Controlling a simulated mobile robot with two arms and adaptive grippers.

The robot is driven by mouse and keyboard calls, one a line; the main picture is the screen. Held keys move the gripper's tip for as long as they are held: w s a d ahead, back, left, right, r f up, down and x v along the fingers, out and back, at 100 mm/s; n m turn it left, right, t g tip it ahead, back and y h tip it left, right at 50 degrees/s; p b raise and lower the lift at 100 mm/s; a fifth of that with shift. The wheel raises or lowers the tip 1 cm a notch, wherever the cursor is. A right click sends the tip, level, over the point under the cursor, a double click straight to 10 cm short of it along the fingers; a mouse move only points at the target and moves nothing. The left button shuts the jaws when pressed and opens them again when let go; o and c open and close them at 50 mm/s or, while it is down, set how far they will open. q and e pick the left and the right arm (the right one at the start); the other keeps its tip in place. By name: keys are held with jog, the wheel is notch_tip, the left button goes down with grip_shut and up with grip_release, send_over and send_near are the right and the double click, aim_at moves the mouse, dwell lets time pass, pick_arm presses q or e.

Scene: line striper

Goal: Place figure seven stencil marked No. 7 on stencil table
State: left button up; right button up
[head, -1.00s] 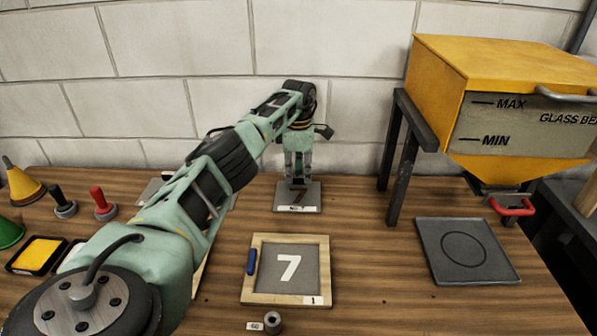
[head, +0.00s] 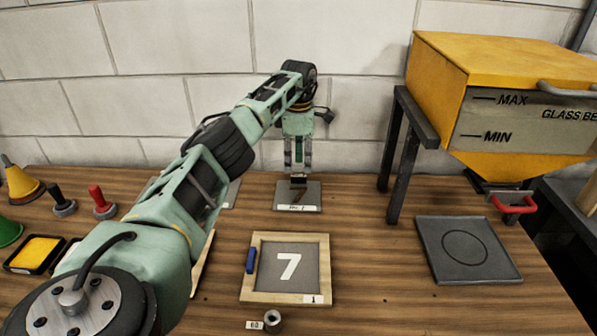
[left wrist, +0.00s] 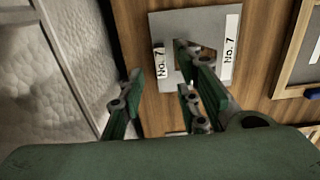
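The grey stencil plate (head: 312,190) with a figure-seven cutout and a white No. 7 label lies flat on the wooden table near the back wall. The stencil (left wrist: 180,25) also shows in the left wrist view, with a No. 7 label on its right edge and another at its left. My left gripper (head: 298,178) is above the stencil. One finger covers part of the cutout. No part marked as a stencil table can be told for sure. My right gripper is not in view.
A wood-framed slate (head: 246,290) with a white 7 lies in front of the stencil. A dark plate (head: 505,272) with a circle lies at the right, below a yellow hopper (head: 500,60) on dark legs. Stampers and a yellow pad (head: 37,252) stand left. Table between slate and dark plate is clear.

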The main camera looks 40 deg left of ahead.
pick_arm(q)
notch_tip(320, 180, up, 8)
jog(key=shift+d+f, duration=0.1)
dwell(0.7)
